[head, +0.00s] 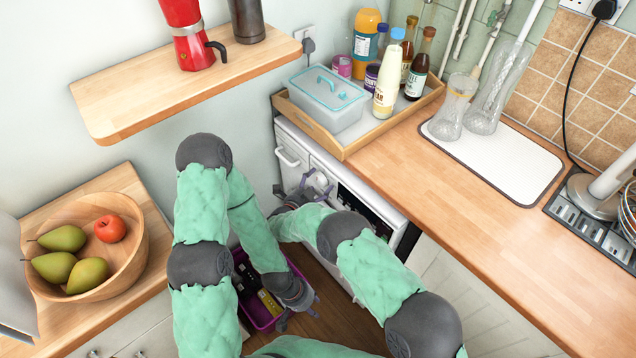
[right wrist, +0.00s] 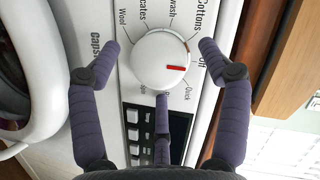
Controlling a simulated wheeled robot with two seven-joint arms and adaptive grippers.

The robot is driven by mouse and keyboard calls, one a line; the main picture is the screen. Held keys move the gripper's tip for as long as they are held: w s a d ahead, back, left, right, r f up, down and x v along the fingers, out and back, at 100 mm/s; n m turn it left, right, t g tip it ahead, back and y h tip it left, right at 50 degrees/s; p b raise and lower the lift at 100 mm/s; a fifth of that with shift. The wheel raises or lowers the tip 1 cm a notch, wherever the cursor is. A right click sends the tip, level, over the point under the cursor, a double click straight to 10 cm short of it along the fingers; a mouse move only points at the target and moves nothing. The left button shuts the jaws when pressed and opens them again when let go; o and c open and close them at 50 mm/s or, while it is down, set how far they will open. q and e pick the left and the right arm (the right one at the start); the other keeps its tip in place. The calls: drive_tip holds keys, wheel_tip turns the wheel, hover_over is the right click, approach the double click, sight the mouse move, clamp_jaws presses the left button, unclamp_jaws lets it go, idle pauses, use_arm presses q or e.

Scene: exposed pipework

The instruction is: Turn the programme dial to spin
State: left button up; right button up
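The programme dial (right wrist: 158,62) is a round white knob with a red mark on the washing machine's white panel (right wrist: 205,88). Its mark points right, slightly below the "Off" label and above "Quick". The "Spin" label (right wrist: 143,88) is partly readable at the dial's lower left. My right gripper (right wrist: 160,50) is open, with purple fingers spread left, right and below the dial; contact is not clear. In the head view, my right gripper (head: 317,184) is at the machine's front (head: 293,160). My left gripper (head: 298,309) hangs low by a purple crate; its fingers are unclear.
The purple crate (head: 241,256) is on the floor. The worktop (head: 450,190) above the machine carries a wooden tray (head: 341,153) with bottles and a box. A fruit bowl (head: 132,262) stands at left, below a wall shelf (head: 160,90). The round door (right wrist: 50,85) lies left of the dial.

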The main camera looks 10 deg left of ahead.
drive_tip(key=c, duration=1.1)
